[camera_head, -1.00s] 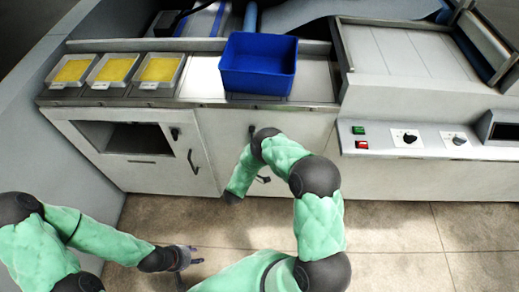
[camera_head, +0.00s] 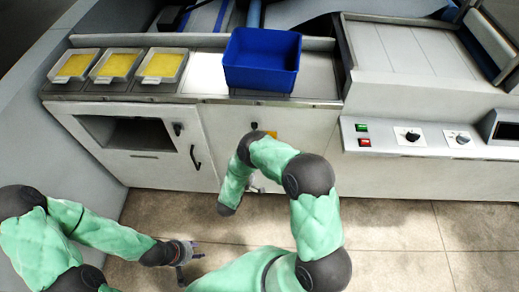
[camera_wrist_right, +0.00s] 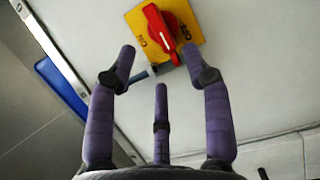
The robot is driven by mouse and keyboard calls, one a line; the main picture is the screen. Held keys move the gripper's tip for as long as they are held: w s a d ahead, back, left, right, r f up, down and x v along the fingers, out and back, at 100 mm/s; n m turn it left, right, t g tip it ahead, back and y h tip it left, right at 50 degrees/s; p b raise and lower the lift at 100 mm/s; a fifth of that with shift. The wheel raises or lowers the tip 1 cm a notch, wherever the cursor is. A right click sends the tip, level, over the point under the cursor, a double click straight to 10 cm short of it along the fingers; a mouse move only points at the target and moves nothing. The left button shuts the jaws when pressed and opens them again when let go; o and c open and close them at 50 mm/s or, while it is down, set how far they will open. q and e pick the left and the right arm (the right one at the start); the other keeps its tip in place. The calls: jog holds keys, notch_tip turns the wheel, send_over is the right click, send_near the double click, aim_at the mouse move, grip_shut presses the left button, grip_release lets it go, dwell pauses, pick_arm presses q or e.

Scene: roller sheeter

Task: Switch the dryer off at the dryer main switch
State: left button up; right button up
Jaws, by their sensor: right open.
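The dryer main switch (camera_wrist_right: 161,30) is a red rotary handle on a yellow plate (camera_wrist_right: 190,24), on a pale panel in the right wrist view. Its handle runs nearly upright in that picture; the small lettering is hard to read. In the head view only a yellow bit of the plate (camera_head: 272,134) shows beside my right arm. My right gripper (camera_wrist_right: 157,62) is open and empty, its fingertips just below the switch in the wrist view; contact cannot be told. My left gripper (camera_head: 196,257) is open and empty above the floor, away from the panel.
A blue bin (camera_head: 261,60) stands on the counter, left of the control panel with green and red buttons (camera_head: 363,135) and two knobs. Several trays with yellow contents (camera_head: 117,66) line the counter. A cabinet door handle (camera_head: 195,157) projects at left. The floor in front is clear.

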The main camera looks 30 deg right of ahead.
jog(key=v, duration=0.5)
jog(key=shift+f, duration=0.1)
dwell(0.7)
jog(key=w+a+f+m+g+y, duration=0.2)
jog(key=a+f+m+y, duration=0.25)
jog(key=f+y, duration=0.55)
jog(key=s+a+m+g+y, duration=0.3)
jog(key=s+a+g+y, duration=0.1)
jog(key=s, duration=0.5)
jog(key=shift+s+a+r+y, duration=0.2)
jog(key=shift+a+y, duration=0.3)
jog(key=shift+y, duration=0.5)
jog(key=s+r+g+y, duration=0.1)
jog(key=s, duration=0.2)
jog(key=s+a+r+m+g, duration=0.1)
jog(key=s, duration=0.3)
jog(key=s+a+r+m+g+y, duration=0.1)
jog(key=s+g, duration=0.1)
jog(key=s, duration=0.2)
jog(key=shift+a+y, duration=0.25)
jog(key=shift+y, duration=0.05)
jog(key=shift+c, duration=0.2)
